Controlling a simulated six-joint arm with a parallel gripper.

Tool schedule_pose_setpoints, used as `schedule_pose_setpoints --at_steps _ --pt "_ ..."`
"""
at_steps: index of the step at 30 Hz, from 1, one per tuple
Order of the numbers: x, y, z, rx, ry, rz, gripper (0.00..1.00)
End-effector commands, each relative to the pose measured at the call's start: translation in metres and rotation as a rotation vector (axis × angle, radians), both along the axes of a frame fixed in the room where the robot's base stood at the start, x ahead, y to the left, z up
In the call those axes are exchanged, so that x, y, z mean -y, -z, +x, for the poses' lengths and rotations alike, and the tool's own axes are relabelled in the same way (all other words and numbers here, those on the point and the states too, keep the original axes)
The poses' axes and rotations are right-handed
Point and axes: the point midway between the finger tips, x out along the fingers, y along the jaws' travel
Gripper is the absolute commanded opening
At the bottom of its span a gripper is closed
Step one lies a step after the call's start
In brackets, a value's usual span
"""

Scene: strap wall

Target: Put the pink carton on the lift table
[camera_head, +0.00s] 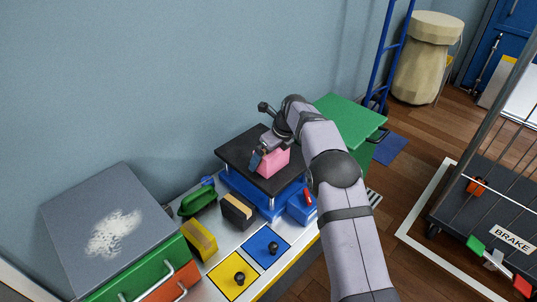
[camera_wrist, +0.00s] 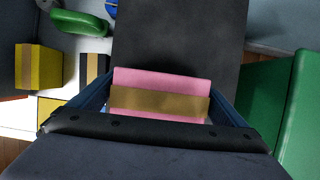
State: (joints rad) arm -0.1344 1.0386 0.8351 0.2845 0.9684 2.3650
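The pink carton (camera_head: 274,162) with a tan band is over the black top of the lift table (camera_head: 241,151). I cannot tell whether its underside touches the top. My gripper (camera_head: 272,156) reaches down around the carton, with one blue finger showing at its left side. In the wrist view the pink carton (camera_wrist: 160,80) sits between the two fingers, which look close against its sides. The black table top (camera_wrist: 180,35) stretches out beyond it. The fingertips' lower contact is partly hidden.
A dark box with a tan band (camera_head: 238,211), a green item (camera_head: 197,200) and a yellow box (camera_head: 200,240) stand left of the lift table. A green cabinet (camera_head: 350,118) is at right. Yellow and blue panels with black knobs lie in front.

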Motion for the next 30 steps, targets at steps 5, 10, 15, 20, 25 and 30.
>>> schedule_pose_setpoints --at_steps 5,10,15,20,25,30 --pt "0.0 0.0 0.0 0.0 0.0 0.0 1.0" --pt "0.0 -0.002 0.0 0.002 -0.001 0.0 1.0" --pt "0.004 -0.019 -0.003 0.001 0.0 0.0 1.0" --pt "0.011 -0.044 -0.01 0.003 0.001 0.0 1.0" --pt "0.019 -0.073 -0.019 0.002 0.0 0.001 1.0" --pt "0.027 -0.096 -0.026 0.001 0.001 0.0 1.0"
